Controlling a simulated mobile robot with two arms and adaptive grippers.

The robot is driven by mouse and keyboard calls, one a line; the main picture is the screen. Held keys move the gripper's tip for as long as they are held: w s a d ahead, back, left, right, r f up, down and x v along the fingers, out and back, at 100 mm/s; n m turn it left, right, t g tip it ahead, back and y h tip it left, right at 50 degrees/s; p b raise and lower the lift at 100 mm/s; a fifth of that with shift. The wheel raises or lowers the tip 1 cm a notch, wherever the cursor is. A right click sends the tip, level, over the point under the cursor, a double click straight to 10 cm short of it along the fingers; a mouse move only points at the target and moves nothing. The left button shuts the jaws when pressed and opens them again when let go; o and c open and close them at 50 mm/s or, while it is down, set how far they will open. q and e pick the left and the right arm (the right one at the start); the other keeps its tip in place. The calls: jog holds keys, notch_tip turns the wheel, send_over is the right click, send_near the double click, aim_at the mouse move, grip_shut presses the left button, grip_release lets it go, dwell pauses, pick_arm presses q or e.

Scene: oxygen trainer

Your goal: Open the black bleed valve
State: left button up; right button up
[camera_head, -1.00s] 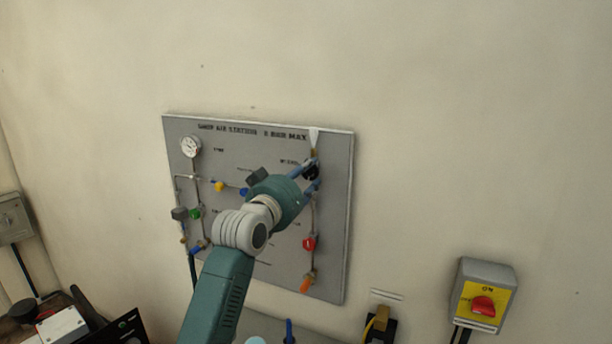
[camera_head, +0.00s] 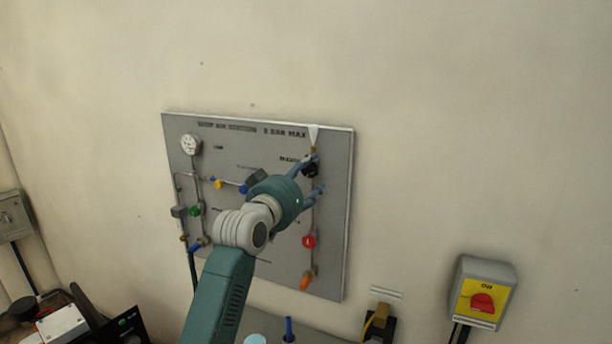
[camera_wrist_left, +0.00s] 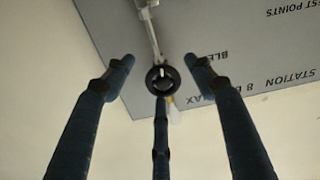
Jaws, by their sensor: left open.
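The black bleed valve (camera_head: 311,169) is a small round knob near the upper right of the grey panel, below a white cone-shaped outlet. In the left wrist view, the valve (camera_wrist_left: 161,78) shows face-on, with a pale mark at its centre. My left gripper (camera_head: 316,173) is open in front of the panel, its fingers spread around the valve. In the left wrist view, two fingers of the gripper (camera_wrist_left: 158,64) stand apart on either side of the knob, and a third comes up from below. The side fingers show gaps to the knob; contact with the third is unclear. My right gripper is out of view.
The grey panel (camera_head: 335,230) also carries a red valve (camera_head: 309,241), an orange valve (camera_head: 306,282), a green valve (camera_head: 195,211) and a gauge (camera_head: 190,145). A yellow switch box (camera_head: 482,292) is on the wall at right.

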pick_arm(q)
jog(key=shift+r, duration=0.1)
jog(key=v, duration=1.2)
